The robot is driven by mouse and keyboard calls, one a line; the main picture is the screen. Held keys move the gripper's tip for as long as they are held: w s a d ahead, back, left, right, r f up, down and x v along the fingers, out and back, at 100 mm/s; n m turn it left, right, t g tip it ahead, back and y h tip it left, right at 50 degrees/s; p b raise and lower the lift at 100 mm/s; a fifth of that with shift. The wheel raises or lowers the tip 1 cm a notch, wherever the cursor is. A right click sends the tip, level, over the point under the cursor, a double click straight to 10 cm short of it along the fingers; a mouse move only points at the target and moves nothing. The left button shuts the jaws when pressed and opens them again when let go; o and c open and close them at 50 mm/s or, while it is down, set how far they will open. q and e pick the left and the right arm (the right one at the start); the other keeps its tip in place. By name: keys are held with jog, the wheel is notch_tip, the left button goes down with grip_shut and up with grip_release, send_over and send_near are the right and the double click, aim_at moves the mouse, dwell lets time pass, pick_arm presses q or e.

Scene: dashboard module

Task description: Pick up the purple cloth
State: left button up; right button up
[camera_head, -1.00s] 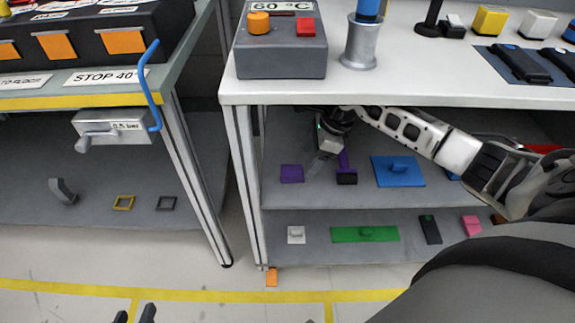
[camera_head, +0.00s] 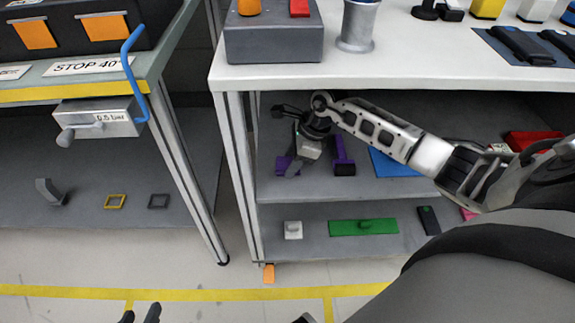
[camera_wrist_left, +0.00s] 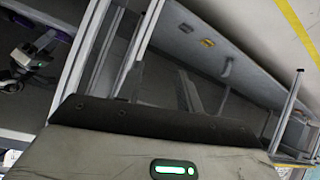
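The purple cloth (camera_head: 282,165) is a small flat purple piece on the shelf under the white worktop, in the head view. My right gripper (camera_head: 293,169) reaches in from the right and its fingers point down at the cloth, covering part of it. Whether they touch it or are closed on it is unclear. My left gripper (camera_head: 141,314) shows only as two dark, separated fingertips at the bottom edge, empty and far from the cloth. In the left wrist view, part of my right arm (camera_wrist_left: 30,65) shows at the left.
A lower shelf holds a green plate (camera_head: 350,228) and a white block (camera_head: 293,230). The worktop edge (camera_head: 350,86) overhangs the shelf.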

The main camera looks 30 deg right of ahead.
aim_at(285, 163)
jog(key=shift+c, duration=0.4)
